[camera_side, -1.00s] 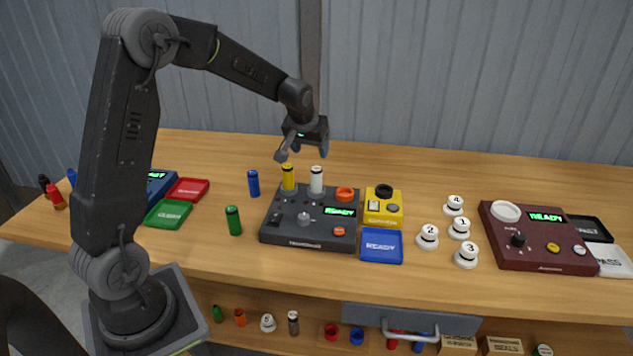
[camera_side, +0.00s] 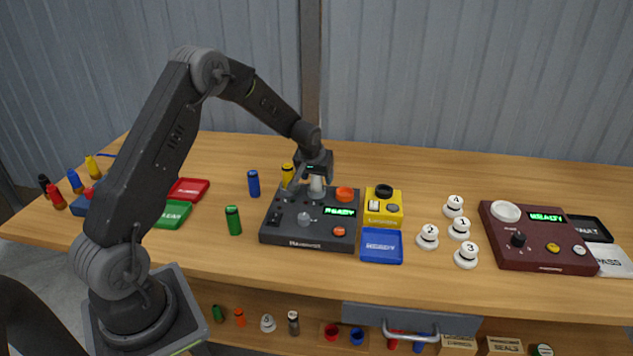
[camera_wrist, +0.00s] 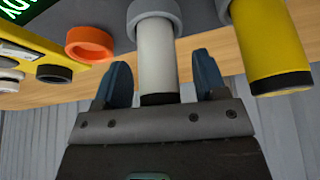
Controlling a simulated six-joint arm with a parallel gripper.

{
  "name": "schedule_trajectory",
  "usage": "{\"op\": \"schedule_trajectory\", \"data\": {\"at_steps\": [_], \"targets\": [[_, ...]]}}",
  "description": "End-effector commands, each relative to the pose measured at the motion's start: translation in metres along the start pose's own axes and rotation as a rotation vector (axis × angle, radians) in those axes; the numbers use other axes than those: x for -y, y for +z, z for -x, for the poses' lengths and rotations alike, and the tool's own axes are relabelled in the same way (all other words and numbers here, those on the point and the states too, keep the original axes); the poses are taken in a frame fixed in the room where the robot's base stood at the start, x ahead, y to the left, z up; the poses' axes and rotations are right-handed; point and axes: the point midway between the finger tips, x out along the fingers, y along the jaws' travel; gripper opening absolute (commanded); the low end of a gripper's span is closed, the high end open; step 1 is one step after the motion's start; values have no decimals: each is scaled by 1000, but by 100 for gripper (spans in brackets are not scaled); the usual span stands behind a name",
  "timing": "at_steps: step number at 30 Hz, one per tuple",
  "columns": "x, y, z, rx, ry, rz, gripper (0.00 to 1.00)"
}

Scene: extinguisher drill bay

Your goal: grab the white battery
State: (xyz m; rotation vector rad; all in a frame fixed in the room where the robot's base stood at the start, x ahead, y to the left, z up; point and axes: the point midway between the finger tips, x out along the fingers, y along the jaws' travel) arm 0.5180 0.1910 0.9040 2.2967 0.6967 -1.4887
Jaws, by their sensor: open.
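The white battery (camera_side: 317,184) stands upright in a socket on the dark grey control box (camera_side: 283,231). In the wrist view the white battery (camera_wrist: 157,58) rises from a grey ring, and its black-tipped end lies between my two blue fingers. My gripper (camera_side: 316,180) is over the battery from above, and it also shows in the wrist view (camera_wrist: 162,82). The fingers are open, with a gap on each side of the battery. The side view partly hides the battery's top behind the gripper.
A yellow battery (camera_side: 287,175) stands close beside the white one. An orange ring (camera_side: 345,194) is on the box to the right. A yellow box (camera_side: 383,218), a blue tray (camera_side: 381,246) and a blue cylinder (camera_side: 253,183) are nearby. The table behind is clear.

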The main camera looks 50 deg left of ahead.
Motion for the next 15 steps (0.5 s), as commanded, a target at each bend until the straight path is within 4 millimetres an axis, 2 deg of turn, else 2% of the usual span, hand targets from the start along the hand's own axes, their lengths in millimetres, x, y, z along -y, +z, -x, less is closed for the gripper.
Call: {"op": "schedule_trajectory", "data": {"at_steps": [8, 15], "targets": [[0, 0, -4, 0, 0, 0, 65], [0, 0, -3, 0, 0, 0, 42]]}}
